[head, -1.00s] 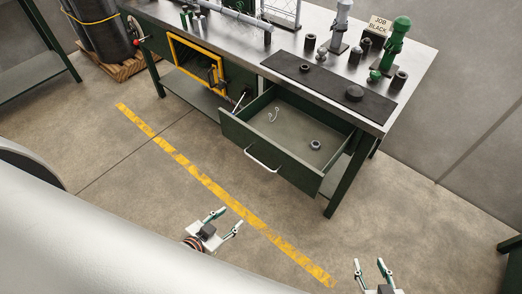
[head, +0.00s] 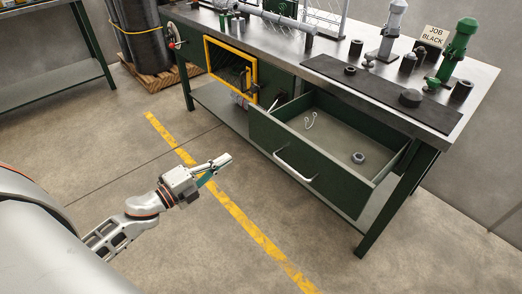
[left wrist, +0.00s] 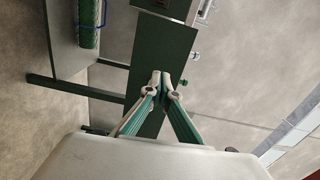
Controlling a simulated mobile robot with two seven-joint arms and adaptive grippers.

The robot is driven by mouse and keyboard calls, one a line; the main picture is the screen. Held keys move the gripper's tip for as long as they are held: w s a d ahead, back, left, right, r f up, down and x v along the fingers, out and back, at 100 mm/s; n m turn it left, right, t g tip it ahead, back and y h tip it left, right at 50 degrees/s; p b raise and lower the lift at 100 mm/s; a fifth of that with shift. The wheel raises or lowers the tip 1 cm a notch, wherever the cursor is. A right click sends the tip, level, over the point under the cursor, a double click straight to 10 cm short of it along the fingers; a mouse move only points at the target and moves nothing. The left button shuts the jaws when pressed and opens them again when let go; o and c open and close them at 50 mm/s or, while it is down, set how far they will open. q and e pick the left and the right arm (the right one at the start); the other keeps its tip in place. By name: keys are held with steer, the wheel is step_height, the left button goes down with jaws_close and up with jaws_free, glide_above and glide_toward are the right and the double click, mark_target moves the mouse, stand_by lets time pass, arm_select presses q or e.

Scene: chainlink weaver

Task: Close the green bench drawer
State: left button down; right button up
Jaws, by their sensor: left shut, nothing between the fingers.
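The green bench drawer (head: 335,178) stands pulled out from the right part of the workbench. Its pale bar handle (head: 292,168) is on the front panel. A white hook-shaped piece (head: 310,121) and a dark nut-like ring (head: 358,157) lie inside it. My left gripper (head: 228,159) is shut and empty, in front of the drawer and to the left of the handle, apart from both. In the left wrist view its fingertips (left wrist: 160,76) meet, with a dark green panel beyond that I cannot identify for sure. My right gripper is out of view.
The bench top (head: 330,52) carries a black mat (head: 385,90), a green press-like tool (head: 457,48) and several dark cylinders. A yellow-framed opening (head: 232,70) is left of the drawer. Open floor with a yellow line (head: 228,203) lies in front.

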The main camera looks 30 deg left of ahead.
arm_select(q)
steer(key=m, duration=0.1)
glide_toward(266, 136)
steer(key=x, duration=0.6)
steer(key=shift+w+d, duration=0.1)
steer(key=shift+w, duration=0.25)
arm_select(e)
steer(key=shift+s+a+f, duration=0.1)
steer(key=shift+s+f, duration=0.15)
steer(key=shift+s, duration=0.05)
